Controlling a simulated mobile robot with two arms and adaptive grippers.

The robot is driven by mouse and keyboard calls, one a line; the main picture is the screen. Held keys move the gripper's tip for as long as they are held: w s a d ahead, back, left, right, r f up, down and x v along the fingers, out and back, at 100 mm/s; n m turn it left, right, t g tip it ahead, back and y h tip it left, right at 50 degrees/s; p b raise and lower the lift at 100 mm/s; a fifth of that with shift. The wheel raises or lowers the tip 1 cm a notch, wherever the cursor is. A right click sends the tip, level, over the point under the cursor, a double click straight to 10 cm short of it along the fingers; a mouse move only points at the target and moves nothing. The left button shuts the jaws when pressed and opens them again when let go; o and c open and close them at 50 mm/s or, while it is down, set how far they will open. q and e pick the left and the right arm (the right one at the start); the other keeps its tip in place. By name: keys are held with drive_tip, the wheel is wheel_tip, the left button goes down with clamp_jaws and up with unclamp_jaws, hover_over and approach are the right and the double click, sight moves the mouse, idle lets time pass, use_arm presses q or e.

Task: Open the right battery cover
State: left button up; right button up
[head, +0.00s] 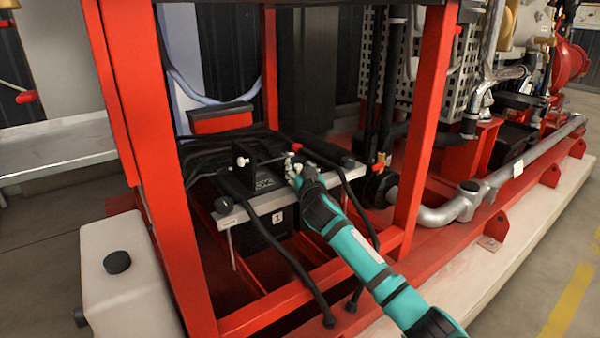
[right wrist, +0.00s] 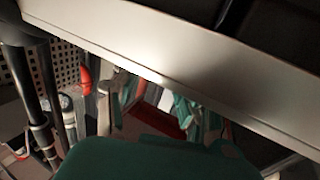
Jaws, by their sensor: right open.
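Black batteries (head: 258,228) sit low inside the red frame, with a pale metal bar (head: 285,199) across their front top edge. A black upright plate or cover (head: 262,172) with a white knob at its left stands on top; I cannot tell for certain that it is the right battery cover. My right gripper (head: 291,166) is open at the right edge of this black plate, above the bar. Whether it touches is unclear. In the right wrist view the pale bar (right wrist: 170,60) crosses close in front of the camera, and the fingertips are hidden. My left gripper is out of view.
Red frame posts (head: 425,125) stand on both sides of the batteries. Black cables (head: 290,262) hang over the front. A red terminal cap (head: 297,147) is just behind my right gripper. A white tank (head: 130,275) stands at the left, with open floor at far right.

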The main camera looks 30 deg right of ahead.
clamp_jaws()
idle(0.3)
